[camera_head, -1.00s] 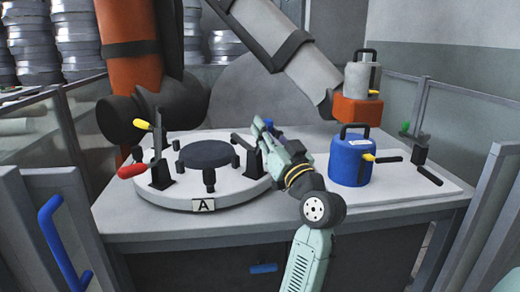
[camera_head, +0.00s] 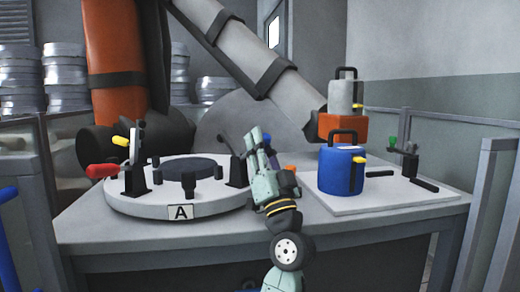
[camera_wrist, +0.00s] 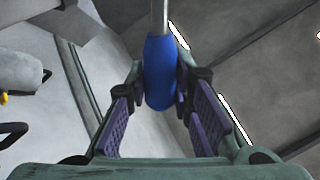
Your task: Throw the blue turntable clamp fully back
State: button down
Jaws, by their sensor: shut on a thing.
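The blue clamp handle (camera_wrist: 160,75) stands between the purple-padded fingers of my gripper (camera_wrist: 164,105) in the wrist view, with a metal rod running up from it. My gripper (camera_head: 259,146) is shut on this handle and points upward at the right edge of the turntable in the head view. The handle is mostly hidden by the fingers there. The clamp's black post (camera_head: 237,173) stands on the right rim of the round white turntable (camera_head: 150,204), marked A. A thin dark clamp arm (camera_head: 225,145) slants up leftward from it.
A red-handled clamp (camera_head: 104,170) and a yellow-tipped lever (camera_head: 121,141) are on the turntable's left. A blue canister (camera_head: 342,172) stands right of my gripper on a white board (camera_head: 420,197). A large grey and orange robot arm (camera_head: 235,62) reaches over the table from behind.

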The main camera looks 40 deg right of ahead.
jog(key=c, duration=1.4)
grip_release()
jog(key=shift+s+f, duration=0.1)
jog(key=shift+f, duration=0.05)
jog(key=s+a, duration=0.4)
jog(key=s, duration=0.8)
jog(key=shift+a+f, duration=0.2)
jog(key=shift+f, duration=0.1)
jog(key=shift+w, duration=0.15)
